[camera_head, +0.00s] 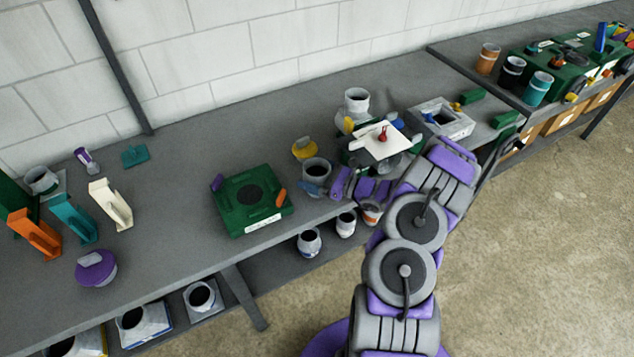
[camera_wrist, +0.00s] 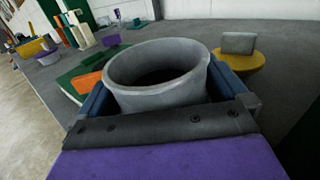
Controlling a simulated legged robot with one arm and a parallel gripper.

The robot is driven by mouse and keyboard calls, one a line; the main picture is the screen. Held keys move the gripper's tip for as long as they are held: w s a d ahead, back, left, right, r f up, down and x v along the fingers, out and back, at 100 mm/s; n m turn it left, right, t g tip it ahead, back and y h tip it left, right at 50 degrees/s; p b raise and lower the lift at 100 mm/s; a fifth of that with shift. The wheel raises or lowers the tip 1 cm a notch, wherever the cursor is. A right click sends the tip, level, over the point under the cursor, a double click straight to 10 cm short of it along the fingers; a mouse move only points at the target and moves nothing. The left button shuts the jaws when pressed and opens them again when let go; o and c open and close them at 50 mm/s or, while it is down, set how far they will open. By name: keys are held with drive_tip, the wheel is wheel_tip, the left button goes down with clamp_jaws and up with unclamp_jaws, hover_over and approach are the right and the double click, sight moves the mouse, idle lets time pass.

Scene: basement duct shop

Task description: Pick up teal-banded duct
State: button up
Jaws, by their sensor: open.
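A grey open-topped duct (camera_head: 316,169) stands upright near the bench's front edge. It also fills the middle of the wrist view (camera_wrist: 160,88). Its lower part is hidden by my gripper, so I cannot tell whether it has a teal band. My gripper (camera_head: 320,187) is open at this duct, with a blue finger on each side of it in the wrist view (camera_wrist: 166,92). I cannot tell whether the fingers touch it. A teal cylinder with a pale rim (camera_head: 537,90) stands on the far bench at the right.
A green block with an orange tab (camera_head: 252,198) lies left of the duct. A yellow-based knob (camera_head: 305,149) and a grey duct (camera_head: 356,101) stand behind. A white plate with a red knob (camera_head: 380,140) is close right. Bare bench (camera_head: 180,265) lies front left.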

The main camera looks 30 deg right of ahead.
drive_tip(key=shift+d, duration=0.25)
drive_tip(key=c, duration=0.4)
drive_tip(key=shift+a, duration=0.25)
drive_tip(key=c, duration=0.5)
